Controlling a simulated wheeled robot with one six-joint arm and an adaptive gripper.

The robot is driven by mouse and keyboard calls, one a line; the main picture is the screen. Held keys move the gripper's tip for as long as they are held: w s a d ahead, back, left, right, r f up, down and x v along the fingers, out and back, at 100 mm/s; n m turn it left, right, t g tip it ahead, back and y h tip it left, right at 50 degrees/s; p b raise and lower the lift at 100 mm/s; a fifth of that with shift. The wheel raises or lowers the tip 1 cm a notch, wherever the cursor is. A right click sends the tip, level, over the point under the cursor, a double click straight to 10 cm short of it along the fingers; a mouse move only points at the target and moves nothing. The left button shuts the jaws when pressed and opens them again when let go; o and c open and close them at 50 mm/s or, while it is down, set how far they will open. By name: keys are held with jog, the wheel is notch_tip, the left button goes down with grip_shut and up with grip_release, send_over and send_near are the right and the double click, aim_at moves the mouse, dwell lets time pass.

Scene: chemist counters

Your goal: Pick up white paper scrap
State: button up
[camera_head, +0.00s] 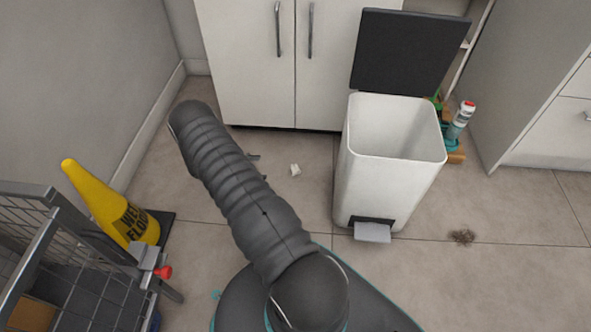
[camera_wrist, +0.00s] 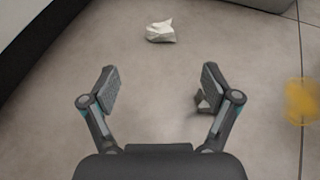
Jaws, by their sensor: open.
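The white paper scrap (camera_head: 295,170) lies crumpled on the floor tiles between my arm and the bin in the head view. In the wrist view the white paper scrap (camera_wrist: 160,31) is near the top, beyond my fingertips and roughly centred between them. My gripper (camera_wrist: 160,88) is open and empty, with its two fingers wide apart and bare floor between them. It does not touch the scrap. In the head view my arm hides most or all of the gripper.
An open white pedal bin (camera_head: 385,185) stands right of the scrap, by white cabinets (camera_head: 262,85). A yellow wet-floor cone (camera_head: 112,205) and a wire cart (camera_head: 75,255) are at left. A grey scrap (camera_wrist: 202,102) shows beside the right finger. Brown debris (camera_head: 462,237) lies right of the bin.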

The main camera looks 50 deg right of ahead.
jog(key=shift+s+d+f, duration=0.15)
jog(key=shift+f, duration=0.3)
jog(key=shift+s+d+f, duration=0.15)
jog(key=shift+f, duration=0.3)
send_near(291, 169)
jog(key=x, duration=0.4)
jog(key=shift+s+f, duration=0.1)
jog(key=shift+s, duration=0.4)
jog(key=shift+d+r+b+x, duration=0.1)
jog(key=shift+b+x, duration=0.2)
jog(key=shift+x, duration=1.2)
jog(key=shift+d+r+b+x, duration=0.15)
jog(key=shift+b+x, duration=0.1)
jog(key=shift+x, duration=1.25)
jog(key=shift+w+a, duration=0.1)
jog(key=shift+w, duration=0.05)
jog(key=c, duration=0.8)
